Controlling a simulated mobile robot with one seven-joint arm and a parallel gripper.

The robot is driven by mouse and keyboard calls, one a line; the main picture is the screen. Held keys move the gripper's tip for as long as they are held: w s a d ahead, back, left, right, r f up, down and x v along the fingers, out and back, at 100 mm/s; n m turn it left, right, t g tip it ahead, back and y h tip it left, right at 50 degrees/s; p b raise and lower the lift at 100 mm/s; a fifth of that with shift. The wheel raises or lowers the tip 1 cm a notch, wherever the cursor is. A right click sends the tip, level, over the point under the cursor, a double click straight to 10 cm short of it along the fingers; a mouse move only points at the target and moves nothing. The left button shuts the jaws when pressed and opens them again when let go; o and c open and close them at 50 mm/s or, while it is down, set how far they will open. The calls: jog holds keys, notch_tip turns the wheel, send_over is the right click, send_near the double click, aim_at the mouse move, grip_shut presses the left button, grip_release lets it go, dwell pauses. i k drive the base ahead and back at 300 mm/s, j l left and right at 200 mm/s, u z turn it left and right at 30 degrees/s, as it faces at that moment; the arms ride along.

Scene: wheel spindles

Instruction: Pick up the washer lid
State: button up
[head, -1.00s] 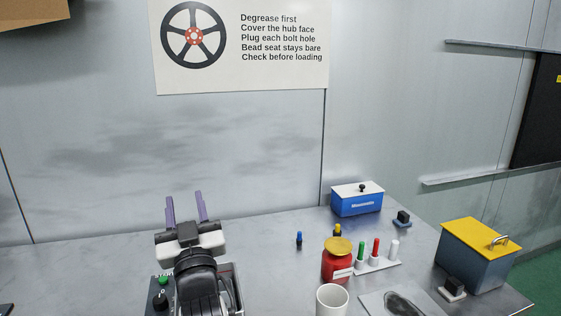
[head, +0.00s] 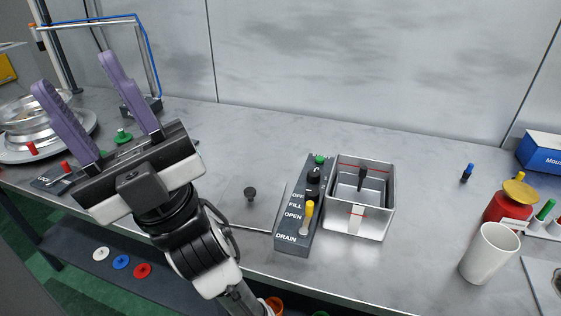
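The washer lid (head: 262,212) looks to be the flat grey plate with a black knob (head: 250,194), lying on the bench left of the washer's control box. Its left part is hard to make out against the bench. The washer is an open metal basin (head: 378,228) with a black-handled thing inside, beside a dark control box (head: 290,238). My gripper (head: 75,73) has purple fingers spread wide with nothing between them. It is raised, and shows up and left of the lid, apart from it.
A metal wheel on a round stand (head: 75,135) is at the left, with red and green plugs near it. A white cup (head: 488,252), a red jar (head: 497,212) and a blue box (head: 541,150) are at the right. Bench behind the lid is clear.

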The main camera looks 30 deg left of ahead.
aim_at(254, 202)
jog(key=u, duration=1)
